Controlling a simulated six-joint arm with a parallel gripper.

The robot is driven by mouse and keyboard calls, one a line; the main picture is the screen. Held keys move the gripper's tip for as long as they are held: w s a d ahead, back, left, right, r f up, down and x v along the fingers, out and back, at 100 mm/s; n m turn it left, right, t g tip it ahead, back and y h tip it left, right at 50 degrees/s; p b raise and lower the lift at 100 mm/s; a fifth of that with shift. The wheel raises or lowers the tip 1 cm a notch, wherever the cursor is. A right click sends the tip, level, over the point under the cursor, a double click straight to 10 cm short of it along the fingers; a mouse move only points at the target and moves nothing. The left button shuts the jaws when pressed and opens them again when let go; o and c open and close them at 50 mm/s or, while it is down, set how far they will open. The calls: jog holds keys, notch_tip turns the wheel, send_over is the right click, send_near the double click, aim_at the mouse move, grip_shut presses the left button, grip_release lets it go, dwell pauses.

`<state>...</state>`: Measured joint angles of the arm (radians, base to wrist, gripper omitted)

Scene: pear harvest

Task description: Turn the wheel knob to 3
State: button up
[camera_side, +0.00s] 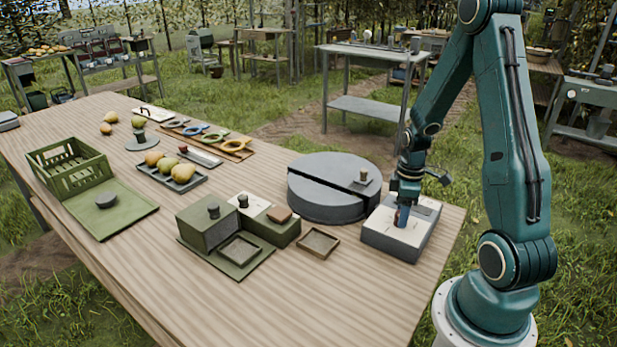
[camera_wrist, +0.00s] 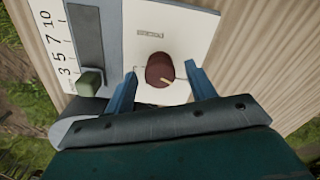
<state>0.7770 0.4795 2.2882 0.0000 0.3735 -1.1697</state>
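The wheel knob (camera_wrist: 159,67) is a round reddish-brown knob on a white panel in the wrist view. A pale pointer line on it points toward the lower right of that picture. My gripper (camera_wrist: 161,70) has one blue finger on each side of the knob, with a gap visible on both sides. In the side view, my gripper (camera_side: 402,216) reaches down over the grey control box (camera_side: 388,246) and mostly hides the knob. A scale (camera_wrist: 62,45) marked 3, 5, 7, 10 runs beside a green slider (camera_wrist: 90,82) in the wrist view.
A round grey split drum (camera_side: 325,205) stands left of the box. Green blocks (camera_side: 207,228) and a small brown tray (camera_side: 318,243) are nearby. A green crate (camera_side: 88,178) and a fruit tray (camera_side: 160,179) lie farther left. The table front is bare.

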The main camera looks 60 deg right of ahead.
jog(key=c, duration=0.9)
jog(key=shift+c, duration=0.2)
jog(key=shift+m, duration=0.4)
jog(key=m, duration=0.8)
jog(key=shift+m, duration=0.3)
jog(key=m, duration=1)
